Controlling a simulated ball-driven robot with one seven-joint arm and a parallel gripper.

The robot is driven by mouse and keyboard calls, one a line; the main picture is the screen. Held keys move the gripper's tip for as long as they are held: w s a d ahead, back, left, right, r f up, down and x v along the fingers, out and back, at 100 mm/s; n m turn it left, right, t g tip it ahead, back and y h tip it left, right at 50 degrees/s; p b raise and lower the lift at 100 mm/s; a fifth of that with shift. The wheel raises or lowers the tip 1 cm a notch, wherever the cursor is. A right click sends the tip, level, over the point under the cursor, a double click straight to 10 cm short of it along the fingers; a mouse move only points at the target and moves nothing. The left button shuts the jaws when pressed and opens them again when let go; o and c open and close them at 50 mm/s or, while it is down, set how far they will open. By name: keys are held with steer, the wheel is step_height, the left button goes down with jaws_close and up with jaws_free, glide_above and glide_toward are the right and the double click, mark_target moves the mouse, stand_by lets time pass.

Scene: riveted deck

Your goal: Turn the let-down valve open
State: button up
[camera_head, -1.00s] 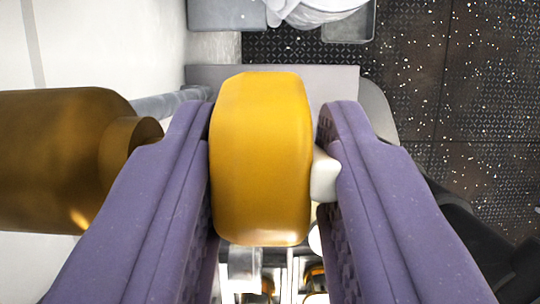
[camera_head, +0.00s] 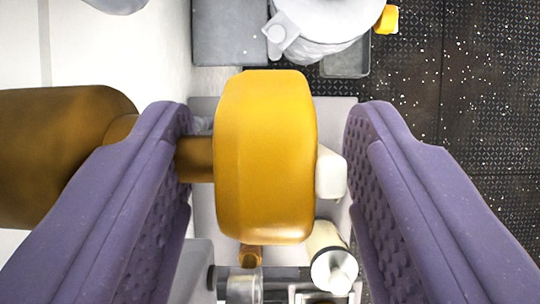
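A yellow valve handwheel (camera_head: 265,155), seen edge-on, stands in the middle of the head camera view. A brown stem (camera_head: 195,158) joins its left side to a larger brown cylindrical body (camera_head: 60,155) at the left. A small white knob (camera_head: 331,172) sticks out on its right side. My gripper (camera_head: 270,125), with two purple padded fingers, is open around the handwheel. There are gaps on both sides, and neither finger visibly touches it. The left finger lies across part of the brown stem and body.
A white round vessel (camera_head: 318,22) and a grey box (camera_head: 230,32) stand at the top. A cream cylinder (camera_head: 330,258) and metal fittings sit below the handwheel. A pale wall is at the left. Dark studded deck (camera_head: 480,110) lies clear at the right.

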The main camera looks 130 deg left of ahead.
steer(key=p+v, duration=0.3)
steer(key=v, duration=0.4)
steer(key=shift+a+r, duration=0.2)
steer(key=shift+r, duration=0.1)
steer(key=shift+s, duration=0.15)
